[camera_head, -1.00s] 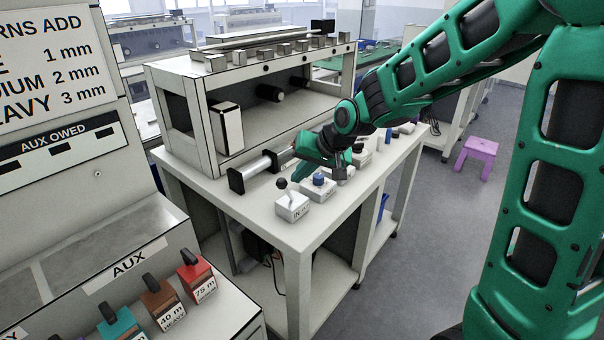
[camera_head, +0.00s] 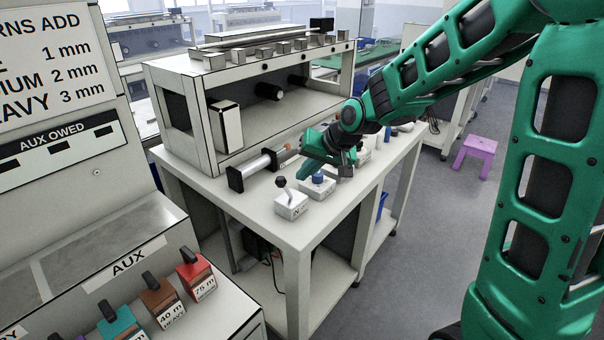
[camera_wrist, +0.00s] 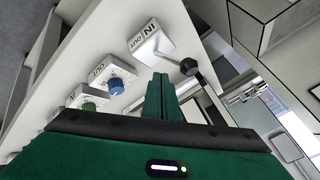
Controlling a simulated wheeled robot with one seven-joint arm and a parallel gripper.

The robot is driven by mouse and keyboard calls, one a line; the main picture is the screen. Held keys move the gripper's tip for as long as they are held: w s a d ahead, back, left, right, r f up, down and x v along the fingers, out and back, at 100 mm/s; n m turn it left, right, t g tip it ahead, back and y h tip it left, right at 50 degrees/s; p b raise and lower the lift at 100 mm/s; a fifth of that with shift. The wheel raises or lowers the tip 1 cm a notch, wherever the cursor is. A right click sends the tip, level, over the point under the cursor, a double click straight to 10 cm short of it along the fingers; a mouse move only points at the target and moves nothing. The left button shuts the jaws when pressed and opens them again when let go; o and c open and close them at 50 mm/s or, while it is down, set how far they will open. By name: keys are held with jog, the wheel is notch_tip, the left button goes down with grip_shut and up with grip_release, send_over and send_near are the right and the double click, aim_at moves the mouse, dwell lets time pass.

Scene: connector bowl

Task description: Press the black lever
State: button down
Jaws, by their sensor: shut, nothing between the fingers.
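The black lever (camera_head: 283,184) has a round black knob on a pale stem and leans out of a white box (camera_head: 291,205) near the table's front corner. In the wrist view its knob (camera_wrist: 190,66) is just beyond and right of the fingertips, on a box marked IN and OUT (camera_wrist: 152,42). My green gripper (camera_head: 307,172) is shut and empty, a little to the right of the lever in the head view. Its closed fingers (camera_wrist: 158,82) point toward the lever in the wrist view. A gap seems to lie between fingertips and knob; contact does not show.
A white box with a blue knob (camera_head: 319,180) stands right of the lever box, with more control boxes behind it. A cylinder with a black end (camera_head: 258,168) lies behind the lever. A metal-framed rig (camera_head: 180,115) stands at the table's back. A purple stool (camera_head: 474,152) is on the floor.

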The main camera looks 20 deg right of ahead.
jog(key=s+r, duration=0.5)
jog(key=s, duration=0.5)
jog(key=shift+d+r, duration=0.35)
jog(key=shift+d, duration=0.1)
jog(key=s+d+f+m+g+h, duration=0.1)
jog(key=s+d+h, duration=0.1)
jog(key=s+d, duration=0.35)
jog(key=s+d+f+g+h, duration=0.1)
jog(key=s+d+f, duration=0.15)
jog(key=d, duration=0.55)
jog(key=s+d+m+g, duration=0.1)
jog(key=s+d, duration=0.3)
jog(key=s, duration=0.5)
jog(key=s+d+m+g, duration=0.2)
jog(key=s+d+g, duration=0.1)
jog(key=s, duration=0.6)
jog(key=shift+s+d+f+h, duration=0.3)
jog(key=shift+s+d+h, duration=0.1)
jog(key=shift+d, duration=0.2)
